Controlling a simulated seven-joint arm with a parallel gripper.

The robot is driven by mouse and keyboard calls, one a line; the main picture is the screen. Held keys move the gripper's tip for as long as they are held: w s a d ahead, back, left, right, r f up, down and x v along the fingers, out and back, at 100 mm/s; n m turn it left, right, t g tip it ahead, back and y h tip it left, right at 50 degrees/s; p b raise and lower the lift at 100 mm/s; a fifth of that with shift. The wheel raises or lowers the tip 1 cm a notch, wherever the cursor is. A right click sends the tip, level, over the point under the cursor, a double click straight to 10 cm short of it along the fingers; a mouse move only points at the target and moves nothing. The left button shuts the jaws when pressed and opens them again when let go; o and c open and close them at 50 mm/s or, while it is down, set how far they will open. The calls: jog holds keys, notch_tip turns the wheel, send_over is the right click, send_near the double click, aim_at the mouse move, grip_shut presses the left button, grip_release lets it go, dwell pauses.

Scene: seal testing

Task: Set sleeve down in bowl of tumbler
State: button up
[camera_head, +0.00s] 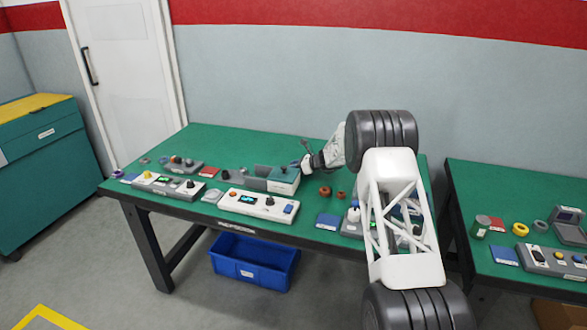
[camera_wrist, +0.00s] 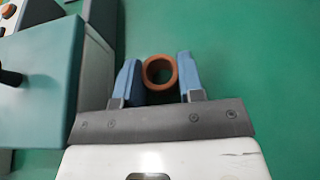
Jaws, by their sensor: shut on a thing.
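My gripper (camera_wrist: 158,74) is shut on an orange-brown ring-shaped sleeve (camera_wrist: 147,79), which sits between the two blue fingers with its round opening facing the wrist camera. In the head view my gripper (camera_head: 308,162) is above the rear of the green table, close to a teal-topped box (camera_head: 285,174). The held sleeve cannot be made out there. The teal-topped box with a black knob also fills the left of the wrist view (camera_wrist: 35,75), beside the fingers. I cannot tell which device is the tumbler, and no bowl shows clearly.
Two small brown pieces (camera_head: 325,191) stand on the green table (camera_head: 215,142) right of the box. A white control panel (camera_head: 258,204) lies along the front edge. My arm hides items at the right end. A second table (camera_head: 480,180) stands to the right.

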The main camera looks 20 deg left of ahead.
jog(key=shift+f, duration=0.15)
jog(key=o, duration=0.9)
jog(key=shift+o, duration=0.2)
jog(key=shift+r, duration=0.2)
jog(key=shift+v, duration=6)
jog(key=shift+f, duration=0.1)
jog(key=shift+d, duration=0.1)
